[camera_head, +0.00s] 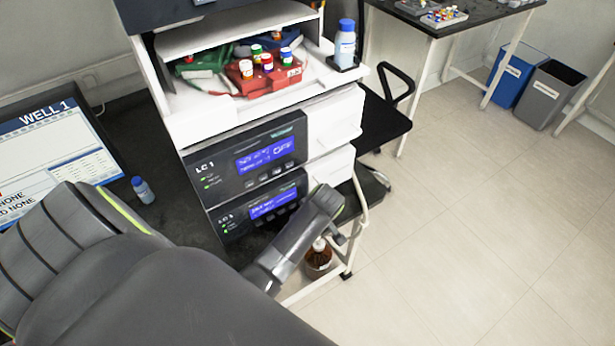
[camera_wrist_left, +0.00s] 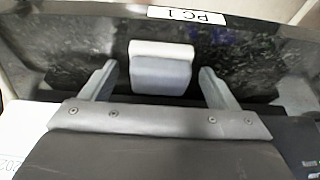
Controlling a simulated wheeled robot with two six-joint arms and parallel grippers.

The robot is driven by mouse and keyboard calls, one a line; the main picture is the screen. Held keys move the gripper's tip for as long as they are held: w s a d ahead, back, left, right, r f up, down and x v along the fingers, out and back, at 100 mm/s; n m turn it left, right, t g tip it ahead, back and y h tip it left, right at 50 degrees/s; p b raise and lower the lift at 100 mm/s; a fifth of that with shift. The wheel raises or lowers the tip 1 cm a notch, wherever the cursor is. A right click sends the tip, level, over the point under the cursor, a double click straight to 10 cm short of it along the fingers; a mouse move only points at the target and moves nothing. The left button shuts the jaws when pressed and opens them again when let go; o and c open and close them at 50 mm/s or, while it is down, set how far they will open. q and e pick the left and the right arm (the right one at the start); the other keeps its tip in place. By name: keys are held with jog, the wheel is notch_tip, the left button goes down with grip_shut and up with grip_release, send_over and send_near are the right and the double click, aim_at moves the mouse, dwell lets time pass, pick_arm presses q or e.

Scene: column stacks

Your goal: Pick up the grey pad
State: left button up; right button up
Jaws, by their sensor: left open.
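The grey pad (camera_wrist_left: 162,75) is a small block with a pale upper edge and a grey-blue front face. In the left wrist view it sits against a dark speckled surface. My left gripper (camera_wrist_left: 158,69) is open, with one finger on each side of the pad and a visible gap on both sides. I cannot tell how far the pad lies beyond the fingertips. In the head view my left arm reaches in front of the instrument stack, and I cannot make out the pad there. My right gripper is in neither view.
In the head view, the LC 1 instrument (camera_head: 248,160) stands beside my arm. A brown bottle (camera_head: 318,260) is low beside the arm. A blue-capped bottle (camera_head: 143,190) stands on the dark bench. Open floor (camera_head: 480,230) lies right.

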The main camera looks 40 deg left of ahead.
pick_arm(q)
jog(key=c, duration=1.1)
jog(key=shift+r, duration=0.1)
